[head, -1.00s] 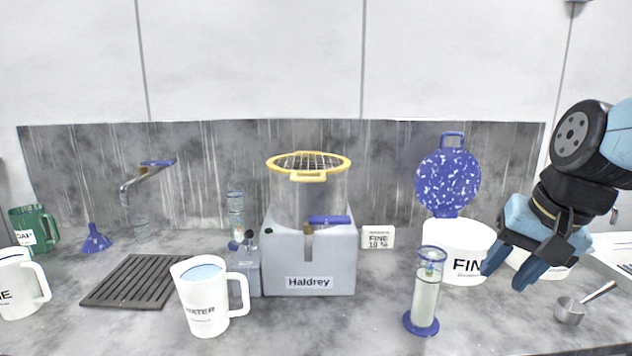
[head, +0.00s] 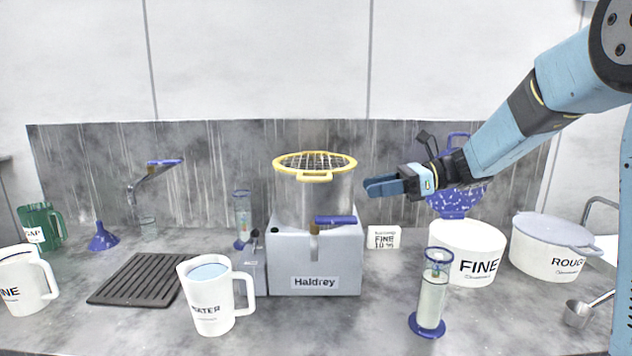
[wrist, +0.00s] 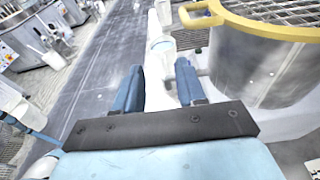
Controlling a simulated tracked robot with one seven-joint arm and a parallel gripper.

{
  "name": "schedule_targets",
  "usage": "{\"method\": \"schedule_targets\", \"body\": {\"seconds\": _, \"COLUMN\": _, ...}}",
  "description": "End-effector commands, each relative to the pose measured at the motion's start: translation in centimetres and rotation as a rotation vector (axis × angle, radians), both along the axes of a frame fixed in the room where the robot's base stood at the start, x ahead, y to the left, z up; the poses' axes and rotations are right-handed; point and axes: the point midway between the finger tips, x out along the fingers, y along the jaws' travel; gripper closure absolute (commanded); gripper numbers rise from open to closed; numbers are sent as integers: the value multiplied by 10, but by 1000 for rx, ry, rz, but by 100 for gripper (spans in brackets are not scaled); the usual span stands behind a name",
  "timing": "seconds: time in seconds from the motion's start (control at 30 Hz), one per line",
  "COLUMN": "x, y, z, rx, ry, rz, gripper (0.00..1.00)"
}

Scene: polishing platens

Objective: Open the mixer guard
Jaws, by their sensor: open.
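In the wrist view the guard's yellow rim (wrist: 260,27) and tab (wrist: 200,14) show at the upper right. My gripper (head: 368,187) is to the right of the bowl, a little below rim height, pointing left. Its blue fingers (wrist: 158,85) are apart with nothing held between them in the wrist view.
A blue lever (head: 336,219) is on the mixer's front. A white WATER jug (head: 208,305) stands front left, beside a dark drain grate (head: 140,280). A glass cylinder (head: 432,295), a FINE tub (head: 466,250) and a ROUGH tub (head: 550,250) stand to the right.

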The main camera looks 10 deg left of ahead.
Motion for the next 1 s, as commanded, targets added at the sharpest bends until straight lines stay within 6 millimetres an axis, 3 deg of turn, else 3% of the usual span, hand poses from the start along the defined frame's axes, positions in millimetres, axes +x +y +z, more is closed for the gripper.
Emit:
{"method": "schedule_targets", "body": {"seconds": 0.1, "x": 24, "y": 10, "z": -2, "rx": 78, "ry": 113, "rz": -18, "gripper": 60}}
{"method": "schedule_targets", "body": {"seconds": 0.3, "x": 43, "y": 18, "z": -1, "rx": 145, "ry": 202, "rz": -31, "gripper": 60}}
{"method": "schedule_targets", "body": {"seconds": 0.53, "x": 40, "y": 36, "z": -1, "rx": 152, "ry": 212, "rz": -30, "gripper": 60}}
{"method": "schedule_targets", "body": {"seconds": 1.0, "x": 20, "y": 115, "z": -1, "rx": 150, "ry": 211, "rz": -31, "gripper": 60}}
